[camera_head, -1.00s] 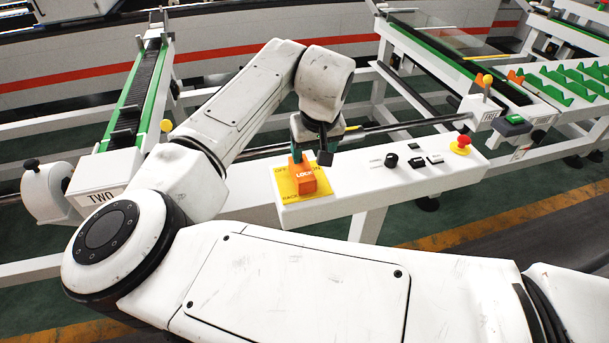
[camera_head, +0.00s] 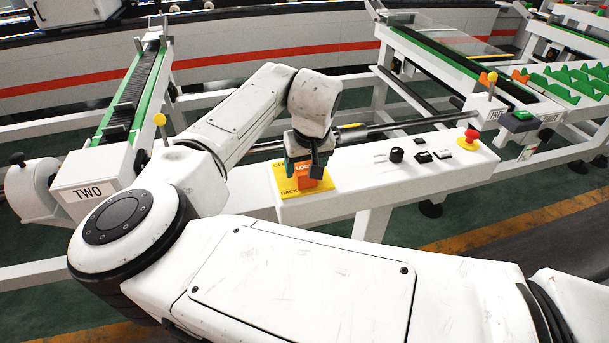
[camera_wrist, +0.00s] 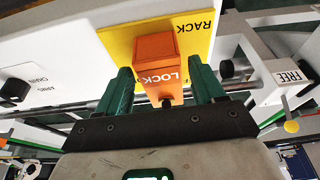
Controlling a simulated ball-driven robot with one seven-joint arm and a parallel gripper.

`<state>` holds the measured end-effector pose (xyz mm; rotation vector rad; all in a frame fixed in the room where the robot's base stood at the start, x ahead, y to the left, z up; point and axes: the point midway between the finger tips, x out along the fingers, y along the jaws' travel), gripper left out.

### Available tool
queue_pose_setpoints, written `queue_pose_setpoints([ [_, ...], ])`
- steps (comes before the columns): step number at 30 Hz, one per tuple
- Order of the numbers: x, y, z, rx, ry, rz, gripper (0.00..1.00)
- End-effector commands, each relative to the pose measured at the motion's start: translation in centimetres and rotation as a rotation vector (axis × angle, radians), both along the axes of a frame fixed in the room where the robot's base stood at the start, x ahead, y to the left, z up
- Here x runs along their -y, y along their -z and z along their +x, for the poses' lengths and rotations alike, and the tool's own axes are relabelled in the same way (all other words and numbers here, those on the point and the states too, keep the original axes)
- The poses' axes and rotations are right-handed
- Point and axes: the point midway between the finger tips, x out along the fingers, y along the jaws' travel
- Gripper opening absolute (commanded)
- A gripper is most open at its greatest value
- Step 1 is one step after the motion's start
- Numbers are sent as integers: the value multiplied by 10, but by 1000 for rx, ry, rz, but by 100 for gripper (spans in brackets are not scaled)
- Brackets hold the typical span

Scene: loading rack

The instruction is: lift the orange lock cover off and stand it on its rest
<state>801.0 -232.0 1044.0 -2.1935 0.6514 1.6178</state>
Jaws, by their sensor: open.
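The orange lock cover (camera_head: 305,174), marked LOCK, sits on the yellow plate (camera_head: 289,190) at the left end of the white control panel. It also shows in the wrist view (camera_wrist: 158,62), between the two green fingers. My gripper (camera_head: 303,172) is open, with a finger on either side of the cover. In the wrist view (camera_wrist: 163,84) a gap shows between the fingers and the cover's sides. The gripper hides part of the cover in the head view. I cannot make out a separate rest for the cover.
The white panel (camera_head: 400,185) carries a black knob (camera_head: 396,155), black switches and a red button (camera_head: 471,137) to the right of the plate. A conveyor marked TWO (camera_head: 88,190) stands at the left. A yellow ball on a post (camera_head: 160,120) rises beside it.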

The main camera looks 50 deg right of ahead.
Motion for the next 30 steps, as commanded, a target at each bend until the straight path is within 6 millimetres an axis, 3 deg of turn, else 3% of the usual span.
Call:
queue_pose_setpoints([
  [12,1,5,1,0,1,0,68],
  [30,1,5,1,0,1,0,39],
])
